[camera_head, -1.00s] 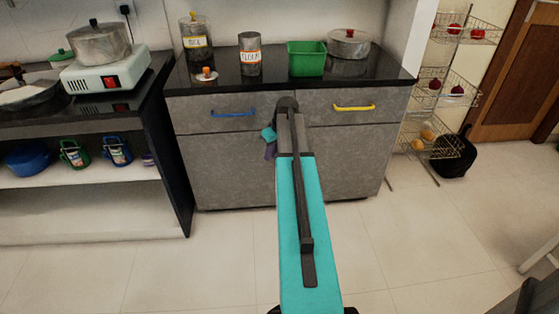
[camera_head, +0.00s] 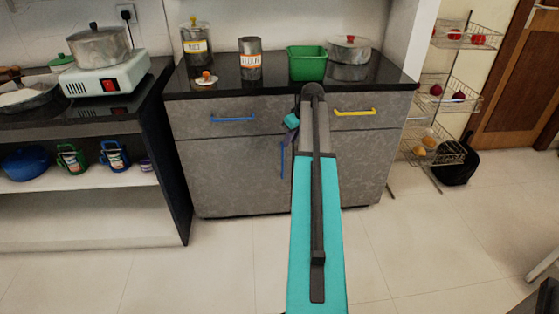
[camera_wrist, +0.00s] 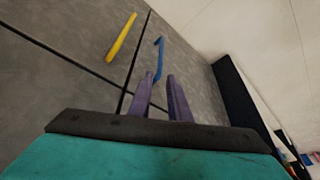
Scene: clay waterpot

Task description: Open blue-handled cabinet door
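The grey cabinet door (camera_head: 235,175) is below the drawers and appears shut. A blue upright handle (camera_head: 283,158) is on it, just left of my arm in the head view. In the wrist view the blue handle (camera_wrist: 159,58) lies just beyond my fingertips, its near end close to the gap between them. My gripper (camera_wrist: 160,82) has two purple fingers, apart with nothing clearly held. In the head view my gripper (camera_head: 291,125) is small and partly hidden by my arm, above the door handle. Contact with the handle cannot be told.
A blue drawer handle (camera_head: 233,119) is at left and a yellow drawer handle (camera_head: 355,112) at right. The black countertop (camera_head: 215,82) bears jars, a green bin (camera_head: 307,63) and a pot. A wire rack (camera_head: 432,145) stands at right. The floor in front is clear.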

